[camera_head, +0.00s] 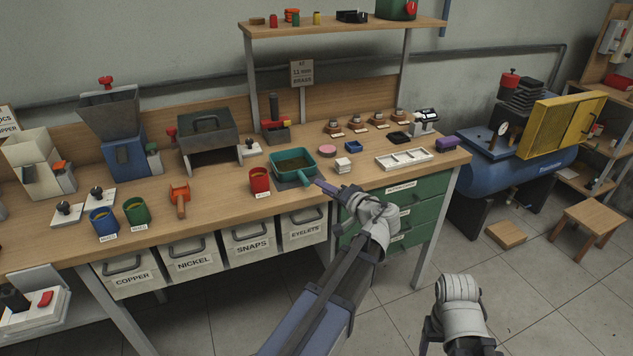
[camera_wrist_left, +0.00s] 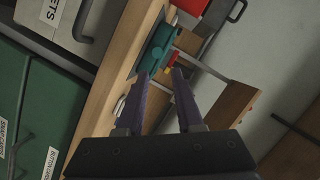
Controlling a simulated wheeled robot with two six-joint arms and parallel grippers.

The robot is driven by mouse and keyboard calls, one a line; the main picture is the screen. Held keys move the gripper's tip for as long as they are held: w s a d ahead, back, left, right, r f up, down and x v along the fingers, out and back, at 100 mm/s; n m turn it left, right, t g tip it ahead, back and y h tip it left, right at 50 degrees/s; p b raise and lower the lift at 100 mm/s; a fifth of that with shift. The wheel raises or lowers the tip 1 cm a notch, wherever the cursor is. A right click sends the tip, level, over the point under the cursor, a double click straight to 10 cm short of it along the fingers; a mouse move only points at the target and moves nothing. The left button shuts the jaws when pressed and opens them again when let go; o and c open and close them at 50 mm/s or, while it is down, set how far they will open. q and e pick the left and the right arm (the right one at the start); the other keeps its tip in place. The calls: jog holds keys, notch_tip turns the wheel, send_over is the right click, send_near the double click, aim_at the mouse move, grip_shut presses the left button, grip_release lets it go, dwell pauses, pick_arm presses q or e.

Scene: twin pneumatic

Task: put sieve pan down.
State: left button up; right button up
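The sieve pan (camera_head: 293,160) is a teal, square-rimmed pan on the bench, over a dark flat base. Its short handle points toward the front right. It also shows in the left wrist view (camera_wrist_left: 153,52), beyond the fingertips. My left gripper (camera_head: 322,186) is just right of the handle, at the bench's front edge. In the left wrist view its two purple fingers (camera_wrist_left: 162,76) stand apart with nothing held between them. Whether a fingertip touches the handle cannot be told. Only a pale wrist part of my right arm shows at the lower right; its fingers are not seen.
A red cup (camera_head: 259,180) stands close left of the pan. A pink disc (camera_head: 326,151), a small white block (camera_head: 343,165) and a white sectioned tray (camera_head: 404,159) lie to the right. A shelf (camera_head: 340,26) on posts spans the back. Labelled bins (camera_head: 250,238) hang below the bench.

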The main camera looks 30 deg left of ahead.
pick_arm(q)
jog(key=shift+s+d+r, duration=0.1)
jog(key=shift+s+d, duration=0.15)
jog(key=shift+d, duration=0.25)
jog(key=s+d+f+m+g+h, duration=0.2)
jog(key=s+d+f+h, duration=0.4)
jog(key=s+d, duration=0.5)
jog(key=s+d+f+m+g+h, duration=0.3)
jog(key=s+d+f+g+h, duration=0.2)
jog(key=s+d+f, duration=0.6)
jog(key=d+h, duration=0.1)
jog(key=d, duration=0.3)
jog(key=shift+h, duration=0.4)
jog(key=shift+f, duration=0.1)
notch_tip(320, 180, up, 13)
jog(key=p, duration=1.3)
